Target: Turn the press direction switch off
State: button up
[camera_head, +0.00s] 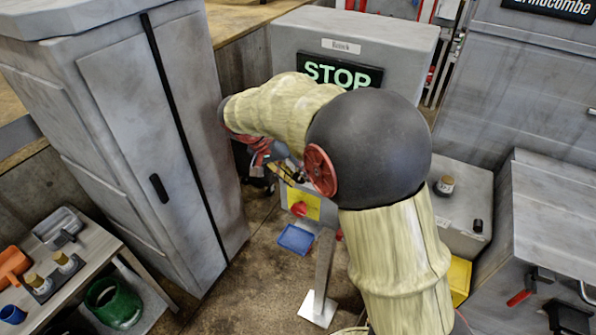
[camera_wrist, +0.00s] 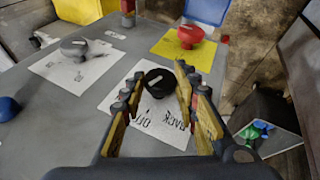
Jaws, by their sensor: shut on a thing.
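The press direction switch, a round black knob with a white pointer line (camera_wrist: 155,80), sits on a white label (camera_wrist: 150,120) reading "OFF" and "BACK". Seen upside down, the pointer slants across the knob; I cannot tell exactly which mark it points to. My gripper (camera_wrist: 157,86) has its yellow-padded fingers on both sides of the knob and is shut on it. In the head view my gripper (camera_head: 285,172) is small and partly hidden by my arm, over the control box (camera_head: 322,202). The knob cannot be made out there.
The grey panel (camera_wrist: 50,115) also bears a grey knob (camera_wrist: 74,47), a red button (camera_wrist: 190,36) on a yellow plate, and a blue button (camera_wrist: 8,108). A tall grey cabinet (camera_head: 125,100) stands left, a grey housing with a STOP sign (camera_head: 342,72) behind.

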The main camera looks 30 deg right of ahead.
jog(key=shift+w+a+f+n+g+h+p, duration=0.1)
jog(key=shift+n+g+h+p, duration=0.1)
jog(key=shift+g+h+p, duration=0.45)
jog(key=shift+w+a+f+n+g+h+p, duration=0.1)
jog(key=shift+n+g+h+p, duration=0.1)
jog(key=shift+g+h+p, duration=0.4)
jog(key=shift+g, duration=0.25)
jog(key=o, duration=1.1)
jog(key=shift+o, duration=0.3)
jog(key=v, duration=1.2)
jog(key=shift+w+d, duration=0.1)
